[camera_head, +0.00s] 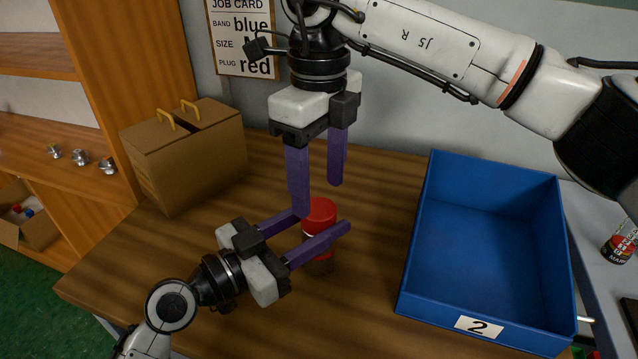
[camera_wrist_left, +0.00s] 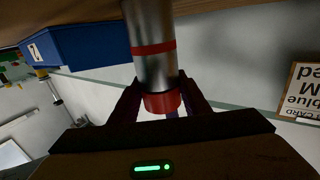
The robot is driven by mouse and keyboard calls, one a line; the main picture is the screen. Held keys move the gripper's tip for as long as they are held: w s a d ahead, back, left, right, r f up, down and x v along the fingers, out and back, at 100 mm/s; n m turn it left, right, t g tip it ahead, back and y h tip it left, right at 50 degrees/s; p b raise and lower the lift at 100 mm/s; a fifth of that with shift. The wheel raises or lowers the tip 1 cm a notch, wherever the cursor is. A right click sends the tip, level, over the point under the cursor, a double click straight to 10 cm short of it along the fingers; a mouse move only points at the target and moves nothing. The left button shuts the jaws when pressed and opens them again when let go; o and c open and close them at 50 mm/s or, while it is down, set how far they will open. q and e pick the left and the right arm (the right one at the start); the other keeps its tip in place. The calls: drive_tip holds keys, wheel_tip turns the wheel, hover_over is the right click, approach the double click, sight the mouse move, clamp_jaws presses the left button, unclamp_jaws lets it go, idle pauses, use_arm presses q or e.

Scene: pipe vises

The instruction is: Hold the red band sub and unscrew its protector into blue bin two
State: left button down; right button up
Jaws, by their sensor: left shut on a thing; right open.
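The sub (camera_wrist_left: 153,70) is a grey metal cylinder with a red band (camera_wrist_left: 154,48), standing upright on the table. Its red protector (camera_head: 320,211) caps the top and also shows in the left wrist view (camera_wrist_left: 162,103). My left gripper (camera_head: 325,222) is shut on the sub, its purple fingers on either side of it near the protector. My right gripper (camera_head: 318,198) points down, open and empty, with its fingertips close to the protector; whether they touch it I cannot tell. Blue bin two (camera_head: 490,250), labelled 2, stands to the right and looks empty.
A closed brown box (camera_head: 185,158) stands at the back left of the wooden table (camera_head: 160,265). A job card (camera_head: 242,38) hangs on the wall. Shelves on the left hold small metal parts (camera_head: 80,158). Table between sub and bin is clear.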

sight(319, 208)
wheel_tip(319, 208, up, 2)
drive_tip(key=m, duration=0.4)
drive_tip(key=shift+r, duration=0.15)
drive_tip(key=shift+r+m, duration=0.2)
drive_tip(key=shift+m, duration=0.5)
drive_tip(key=shift+f, duration=3.85)
drive_tip(key=c, duration=1.1)
drive_tip(key=n, duration=0.6)
drive_tip(key=shift+n, duration=0.3)
